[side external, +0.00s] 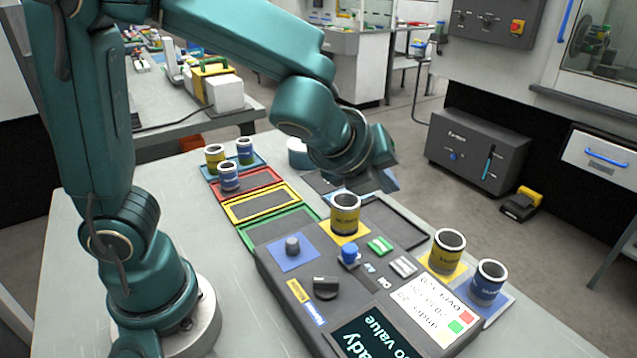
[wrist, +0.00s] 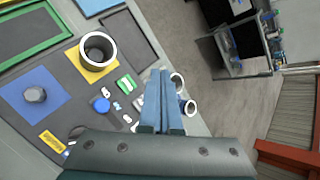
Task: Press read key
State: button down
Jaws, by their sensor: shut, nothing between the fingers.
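The grey control panel (side external: 278,272) lies on the table and carries several controls. A green key (side external: 380,246), a pale ribbed key (side external: 403,266) and small white-marked keys (side external: 384,283) sit beside a round blue button (side external: 348,253). I cannot read which one is the read key. In the wrist view the green key (wrist: 125,84) and blue button (wrist: 101,104) lie left of my gripper (wrist: 161,72). My gripper is shut and empty, with its blue fingers above the panel side and apart from the keys. In the side view its fingertips are hard to make out.
A yellow can (side external: 345,214) stands on a yellow pad at the panel's far end. Another yellow can (side external: 447,251) and a blue can (side external: 487,283) stand at its right. A grey knob (side external: 292,245) and a black knob (side external: 325,287) rise from the panel.

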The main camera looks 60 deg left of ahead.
aim_at(377, 250)
jog(key=shift+d, duration=0.15)
jog(key=shift+f, duration=4.4)
jog(key=shift+f, duration=0.1)
jog(key=shift+f, duration=0.3)
jog(key=shift+f, duration=0.4)
jog(key=shift+r, duration=0.85)
